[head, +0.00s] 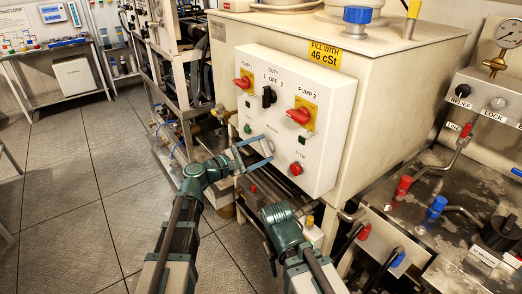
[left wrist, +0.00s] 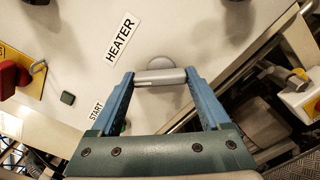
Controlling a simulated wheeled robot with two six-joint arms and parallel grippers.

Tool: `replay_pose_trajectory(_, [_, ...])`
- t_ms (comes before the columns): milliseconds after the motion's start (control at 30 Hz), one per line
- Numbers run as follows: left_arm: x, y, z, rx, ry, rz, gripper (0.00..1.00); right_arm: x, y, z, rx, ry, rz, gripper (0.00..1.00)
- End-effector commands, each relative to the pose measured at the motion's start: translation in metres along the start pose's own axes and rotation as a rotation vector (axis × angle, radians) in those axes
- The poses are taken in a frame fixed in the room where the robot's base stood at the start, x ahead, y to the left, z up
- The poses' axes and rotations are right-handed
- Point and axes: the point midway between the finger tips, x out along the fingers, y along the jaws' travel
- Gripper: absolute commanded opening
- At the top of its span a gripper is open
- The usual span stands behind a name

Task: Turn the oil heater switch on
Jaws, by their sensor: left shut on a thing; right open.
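The oil heater switch is a grey bar-shaped knob (left wrist: 160,77) on the white control panel (head: 322,95), beside the HEATER label (left wrist: 121,38). My left gripper (head: 268,148) is at the lower part of the panel. In the left wrist view its blue fingers (left wrist: 160,80) are shut on the two ends of the knob's bar, which lies about level across that picture.
The panel also bears a black duty switch (head: 269,97), red pump switches (head: 298,116) and a red stop button (head: 296,168). A START label (left wrist: 97,110) is close to my left finger. Pipes and coloured valves (head: 402,188) stand at right. The floor at left is clear.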

Motion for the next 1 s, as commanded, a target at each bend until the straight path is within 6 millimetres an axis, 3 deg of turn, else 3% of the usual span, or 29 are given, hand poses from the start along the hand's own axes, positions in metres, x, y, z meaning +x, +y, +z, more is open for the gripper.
replay_pose_trajectory(500, [-0.0004, -0.0011, 0.0011, 0.466, 0.0, -0.001, 0.24, -0.0002, 0.0, 0.0, 0.0, 0.0, 0.0, 0.53])
replay_pose_trajectory(1000, [-0.0005, -0.0017, 0.0015, 0.715, 0.0, -0.002, 0.24, -0.0002, 0.0, 0.0, 0.0, 0.0, 0.0, 0.53])
